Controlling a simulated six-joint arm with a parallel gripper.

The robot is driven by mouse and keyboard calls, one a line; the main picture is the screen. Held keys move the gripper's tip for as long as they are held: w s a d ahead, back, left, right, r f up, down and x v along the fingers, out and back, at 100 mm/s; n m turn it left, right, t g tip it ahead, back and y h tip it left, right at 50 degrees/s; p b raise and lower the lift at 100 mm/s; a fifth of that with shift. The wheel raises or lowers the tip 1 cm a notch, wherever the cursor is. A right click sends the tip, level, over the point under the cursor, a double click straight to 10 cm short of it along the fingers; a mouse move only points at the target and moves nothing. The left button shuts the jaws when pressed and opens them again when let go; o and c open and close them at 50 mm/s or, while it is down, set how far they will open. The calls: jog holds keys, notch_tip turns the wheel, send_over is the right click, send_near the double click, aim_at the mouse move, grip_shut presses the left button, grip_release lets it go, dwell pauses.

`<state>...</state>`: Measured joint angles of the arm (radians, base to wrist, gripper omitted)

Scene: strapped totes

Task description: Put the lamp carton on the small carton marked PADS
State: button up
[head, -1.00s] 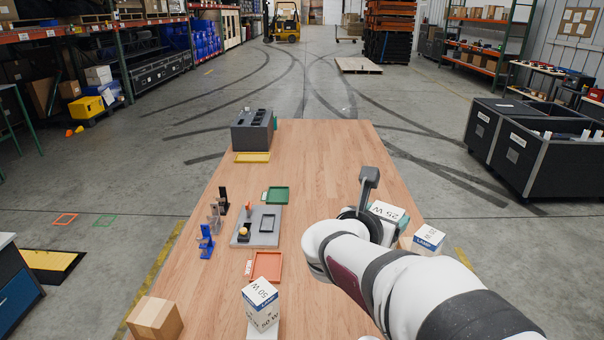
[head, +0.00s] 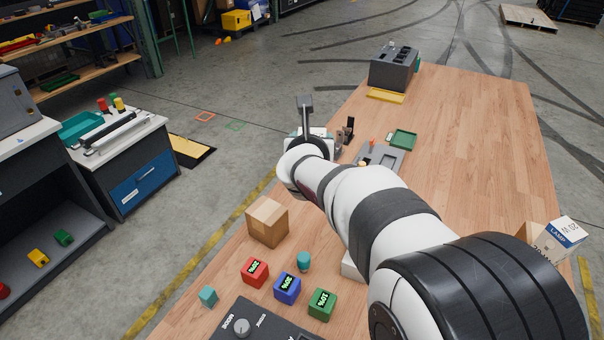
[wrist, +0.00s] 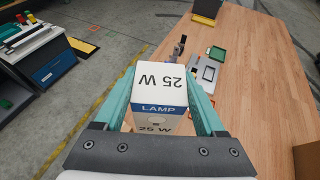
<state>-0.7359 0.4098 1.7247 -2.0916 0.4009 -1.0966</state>
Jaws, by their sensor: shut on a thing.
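My gripper (wrist: 161,88) is shut on a white and blue lamp carton (wrist: 160,82) marked LAMP and 25 W, with a teal finger on each side. In the head view my gripper (head: 309,136) is over the left side of the table, beyond a plain brown carton (head: 267,222); the held carton is mostly hidden by my arm. Another lamp carton (head: 565,231) sits at the right table edge, tilted on or against a brown open-looking carton (head: 537,240). I cannot read PADS on any carton.
Red (head: 255,272), blue (head: 287,288) and green (head: 322,304) blocks stand near the front. Beyond my gripper are a grey fixture board (head: 385,160), a green tray (head: 403,139) and a dark grey box (head: 394,68). The table's right half is largely clear.

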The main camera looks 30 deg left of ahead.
notch_tip(320, 180, down, 3)
jog(key=s+a+f, duration=0.2)
jog(key=a+f, duration=0.9)
jog(key=shift+s, duration=0.4)
jog(key=shift+a+f, duration=0.1)
jog(key=shift+f, duration=0.1)
